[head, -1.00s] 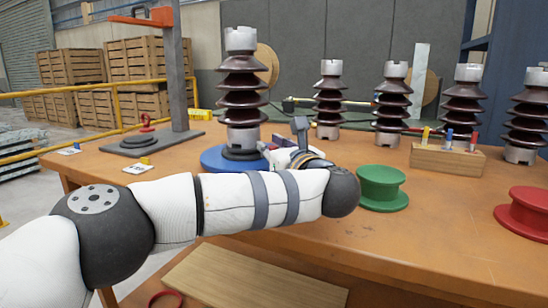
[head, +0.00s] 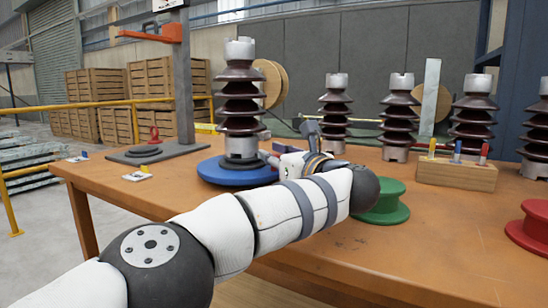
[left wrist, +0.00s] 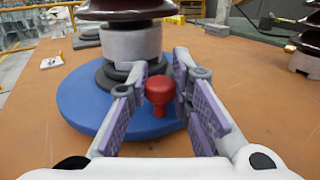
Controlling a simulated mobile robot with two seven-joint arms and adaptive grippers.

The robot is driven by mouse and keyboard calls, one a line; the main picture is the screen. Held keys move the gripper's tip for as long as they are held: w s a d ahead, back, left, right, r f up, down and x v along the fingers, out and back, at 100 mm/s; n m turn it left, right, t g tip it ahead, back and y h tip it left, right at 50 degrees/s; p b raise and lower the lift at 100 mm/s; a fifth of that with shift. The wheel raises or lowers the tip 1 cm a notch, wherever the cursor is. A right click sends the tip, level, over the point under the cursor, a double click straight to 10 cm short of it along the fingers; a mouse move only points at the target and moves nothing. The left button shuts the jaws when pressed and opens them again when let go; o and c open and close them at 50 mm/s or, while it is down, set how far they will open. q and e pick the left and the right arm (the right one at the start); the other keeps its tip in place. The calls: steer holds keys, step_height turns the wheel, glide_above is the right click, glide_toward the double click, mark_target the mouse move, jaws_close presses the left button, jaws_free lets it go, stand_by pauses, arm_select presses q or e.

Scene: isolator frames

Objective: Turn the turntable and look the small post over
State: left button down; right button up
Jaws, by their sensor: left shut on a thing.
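The small post (head: 240,100), a ribbed dark brown insulator with grey metal ends, stands upright on the blue round turntable (head: 208,170). In the left wrist view its lower end (left wrist: 130,44) sits in a black ring on the turntable (left wrist: 85,110). A red knob (left wrist: 160,88) stands up near the turntable's rim, on the side facing my wrist camera. My left gripper (head: 270,158) is at the turntable's right side, shut on this knob, with the purple-padded fingers on either side of it. The knob is hidden in the head view. My right gripper is not in view.
A green spool (head: 385,205) and a red spool (head: 532,228) stand right on the orange table (head: 330,250). Behind are several more insulators and a wooden block (head: 455,174) with coloured pegs. A grey stand (head: 165,155) with an upright is at left.

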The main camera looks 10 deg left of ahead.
arm_select(q)
steer(key=c, duration=1.5)
jaws_free()
steer(key=shift+o, duration=0.2)
steer(key=v, duration=1.1)
steer(key=shift+s+d, duration=0.3)
steer(key=shift+s, duration=0.15)
